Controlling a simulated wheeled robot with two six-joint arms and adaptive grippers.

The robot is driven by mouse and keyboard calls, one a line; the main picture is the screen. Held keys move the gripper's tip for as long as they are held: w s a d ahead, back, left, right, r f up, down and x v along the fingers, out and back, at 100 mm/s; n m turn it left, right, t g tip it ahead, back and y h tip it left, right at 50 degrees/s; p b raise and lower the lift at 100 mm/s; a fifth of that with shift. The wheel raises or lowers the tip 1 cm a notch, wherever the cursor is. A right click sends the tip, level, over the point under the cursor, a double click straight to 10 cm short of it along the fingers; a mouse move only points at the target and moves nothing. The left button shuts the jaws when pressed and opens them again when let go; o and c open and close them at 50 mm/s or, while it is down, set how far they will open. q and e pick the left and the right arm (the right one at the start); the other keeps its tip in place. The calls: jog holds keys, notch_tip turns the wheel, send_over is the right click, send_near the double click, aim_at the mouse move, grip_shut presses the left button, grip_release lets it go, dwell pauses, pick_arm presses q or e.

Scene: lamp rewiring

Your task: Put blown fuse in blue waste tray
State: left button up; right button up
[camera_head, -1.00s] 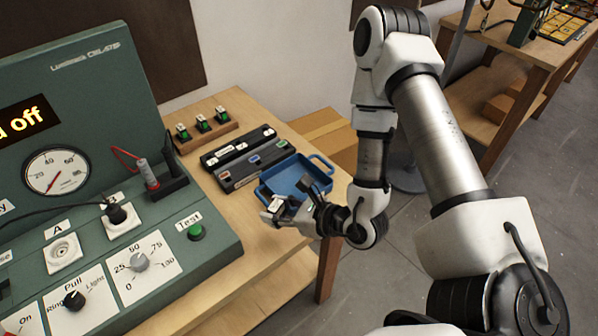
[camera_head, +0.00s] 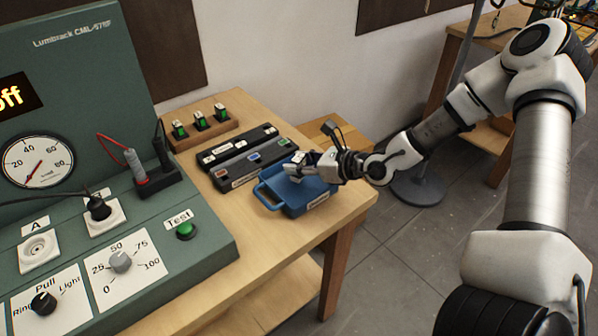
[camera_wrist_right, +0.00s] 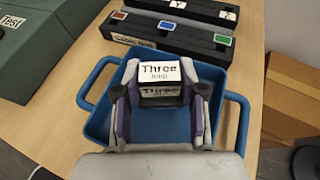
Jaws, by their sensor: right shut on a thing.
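The blue waste tray (camera_head: 292,207) sits near the right end of the wooden table and also shows in the right wrist view (camera_wrist_right: 97,124). My right gripper (camera_head: 297,166) is over the tray, coming in from the right. In the right wrist view the right gripper (camera_wrist_right: 160,93) is shut on the fuse (camera_wrist_right: 159,71), a small block with a white label reading "Three" and smaller print. The fuse is between the fingertips, above the tray's inside; its exact height over the floor cannot be told. My left gripper is not in view.
Two dark slotted holders (camera_head: 250,170) lie just behind the tray. A wooden block (camera_head: 203,130) with several green-and-white fuses stands behind them. The green test panel (camera_head: 120,235) fills the left. Bare table (camera_head: 235,215) lies between panel and tray.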

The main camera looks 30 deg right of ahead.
notch_tip(320, 180, down, 2)
jog(key=shift+s+f, duration=0.1)
jog(key=shift+f, duration=0.45)
jog(key=shift+f, duration=0.15)
jog(key=o, duration=1.1)
jog(key=shift+o, duration=0.2)
